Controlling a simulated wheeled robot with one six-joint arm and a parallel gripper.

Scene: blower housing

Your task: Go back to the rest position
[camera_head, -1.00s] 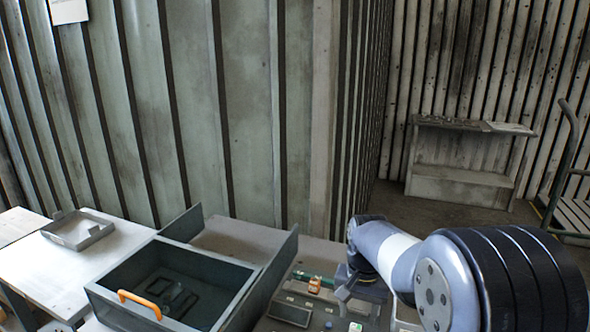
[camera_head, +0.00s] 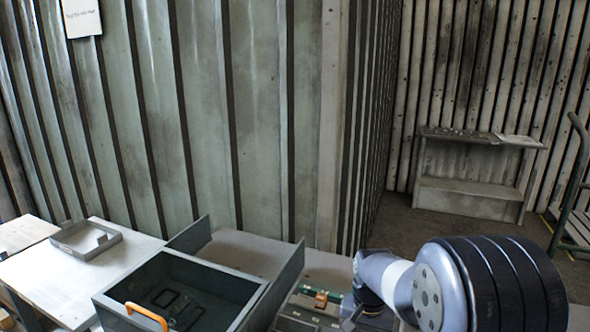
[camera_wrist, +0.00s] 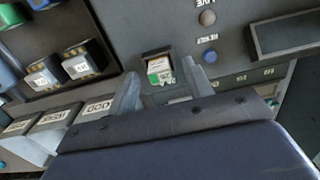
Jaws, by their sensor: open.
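My gripper (camera_wrist: 163,84) shows in the wrist view with its two grey fingers apart. A small green and white block (camera_wrist: 159,70) sits in a dark square socket of the grey control panel (camera_wrist: 229,82), beyond and between the fingertips in the picture. No contact with the fingers shows. In the head view my arm reaches in from the lower right, over the right end of the bench, and my gripper's fingers cannot be made out there.
A dark open drawer (camera_head: 250,293) with an orange handle (camera_head: 146,316) stands left of my arm. A shallow grey tray (camera_head: 112,240) lies on a pale table (camera_head: 60,285). A panel (camera_head: 303,312) lies beside my arm. A low shelf bench (camera_head: 470,196) stands behind, with floor before it.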

